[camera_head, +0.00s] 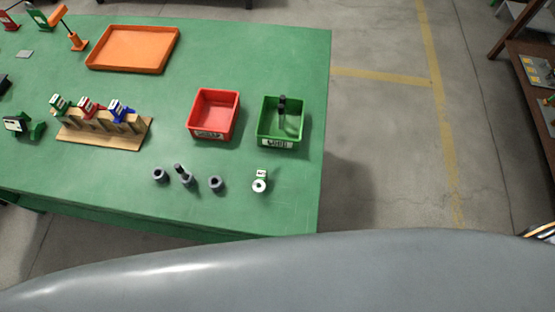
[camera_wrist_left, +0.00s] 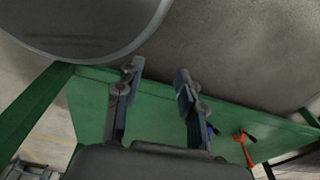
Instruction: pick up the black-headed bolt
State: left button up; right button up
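A dark bolt with a black head (camera_head: 282,101) is in the green bin (camera_head: 262,124) at the right of the green table. Another dark-topped, bolt-like part (camera_head: 180,170) is by the table's front edge, between two grey round pieces; whether its head is black is too small to tell. My left gripper (camera_wrist_left: 158,76) shows in the left wrist view with its two fingers apart and nothing between them. It is not in the head view, and no bolt shows in the wrist view. My right gripper is not recognisable in either view.
A red bin (camera_head: 213,113) stands left of the green bin. A wooden rack (camera_head: 100,132) holds several coloured jacks, and an orange tray (camera_head: 133,48) lies behind. Grey round pieces (camera_head: 159,174) (camera_head: 216,184) and a white ring (camera_head: 260,186) sit near the front edge.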

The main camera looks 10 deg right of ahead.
aim_at(179, 169)
jog(key=u, duration=0.8)
